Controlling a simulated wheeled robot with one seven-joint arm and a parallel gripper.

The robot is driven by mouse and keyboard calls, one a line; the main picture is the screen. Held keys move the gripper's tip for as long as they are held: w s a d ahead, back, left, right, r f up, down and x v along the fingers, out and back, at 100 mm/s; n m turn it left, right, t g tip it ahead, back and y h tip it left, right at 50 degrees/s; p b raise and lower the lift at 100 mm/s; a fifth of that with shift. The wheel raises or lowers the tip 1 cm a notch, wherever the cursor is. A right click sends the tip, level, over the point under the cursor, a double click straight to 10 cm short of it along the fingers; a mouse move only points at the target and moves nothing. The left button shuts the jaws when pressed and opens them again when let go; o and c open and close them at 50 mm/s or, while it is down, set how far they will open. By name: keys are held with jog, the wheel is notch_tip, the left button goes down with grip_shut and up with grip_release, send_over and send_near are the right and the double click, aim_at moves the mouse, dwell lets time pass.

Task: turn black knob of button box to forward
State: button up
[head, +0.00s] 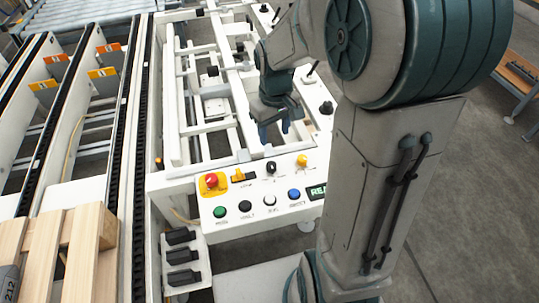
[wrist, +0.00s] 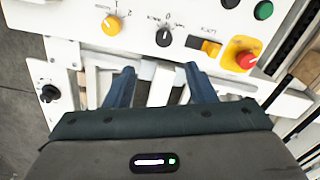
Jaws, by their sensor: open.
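The white button box (head: 228,210) has a sloped panel in the middle of the head view and shows upside down in the wrist view. The black knob (head: 271,167) sits on its upper row, between a yellow switch and a yellow knob. In the wrist view the black knob (wrist: 163,38) stands just beyond my fingertips, roughly centred between them. Its white mark seems to point toward the "0" label, but it is small. My gripper (head: 274,128) is open and empty, behind the panel's far edge in the head view. Both blue fingers (wrist: 159,70) show apart in the wrist view.
Near the knob are a yellow knob (head: 302,160), a yellow switch (head: 238,175) and a red emergency stop (head: 211,180). A row of push buttons and a green display (head: 317,190) lie below. White machine frame bars (head: 180,100) surround my gripper.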

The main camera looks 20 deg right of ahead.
aim_at(272, 165)
jog(key=f, duration=0.8)
jog(key=f+b, duration=0.1)
jog(key=f, duration=0.3)
jog(key=shift+s+a+f, duration=0.1)
jog(key=shift+a+f, duration=0.25)
jog(key=shift+f, duration=0.05)
